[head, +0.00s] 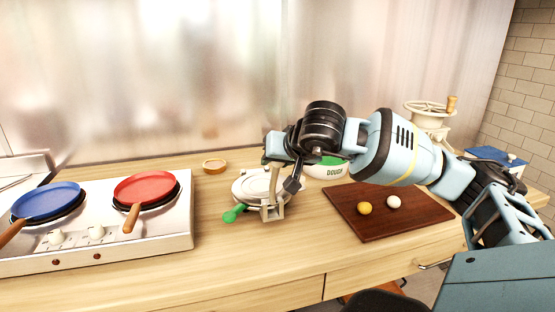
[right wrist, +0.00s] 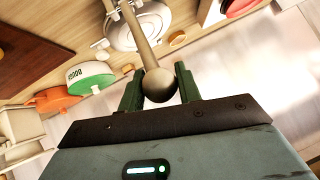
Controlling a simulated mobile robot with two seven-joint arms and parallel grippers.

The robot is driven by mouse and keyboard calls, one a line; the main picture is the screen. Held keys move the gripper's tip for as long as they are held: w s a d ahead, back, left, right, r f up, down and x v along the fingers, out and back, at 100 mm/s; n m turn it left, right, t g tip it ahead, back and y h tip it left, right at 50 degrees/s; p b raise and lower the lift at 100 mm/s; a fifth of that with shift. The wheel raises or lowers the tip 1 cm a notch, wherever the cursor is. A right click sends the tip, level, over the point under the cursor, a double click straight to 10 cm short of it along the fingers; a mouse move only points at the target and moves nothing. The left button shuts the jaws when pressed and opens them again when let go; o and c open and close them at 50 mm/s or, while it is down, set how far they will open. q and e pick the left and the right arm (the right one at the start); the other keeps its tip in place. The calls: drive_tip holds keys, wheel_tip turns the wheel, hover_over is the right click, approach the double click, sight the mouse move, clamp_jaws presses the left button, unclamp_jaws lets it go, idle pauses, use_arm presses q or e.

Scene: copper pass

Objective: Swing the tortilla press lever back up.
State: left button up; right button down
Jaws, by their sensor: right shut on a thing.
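My right gripper (right wrist: 159,84) is shut on the lever near the knob, with one green finger on each side. In the head view my right arm reaches over from the right, and its wrist hides part of the press and the lever's upper part. My left gripper is not in view.
A stove with a blue pan (head: 47,202) and a red pan (head: 147,188) is at left. The dough bowl (head: 328,170) stands behind my wrist. A brown board (head: 420,217) with a yellow and a white ball lies at right. Counter between stove and press is mostly clear.

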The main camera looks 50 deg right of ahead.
drive_tip(key=shift+a+f, duration=0.15)
drive_tip(key=shift+a, duration=0.05)
drive_tip(key=c, duration=1.4)
unclamp_jaws()
drive_tip(key=o, duration=0.4)
drive_tip(key=shift+a, duration=0.1)
drive_tip(key=shift+s+r, duration=0.15)
drive_tip(key=shift+r, duration=0.1)
drive_tip(key=v, duration=0.7)
drive_tip(key=shift+s+r, duration=0.1)
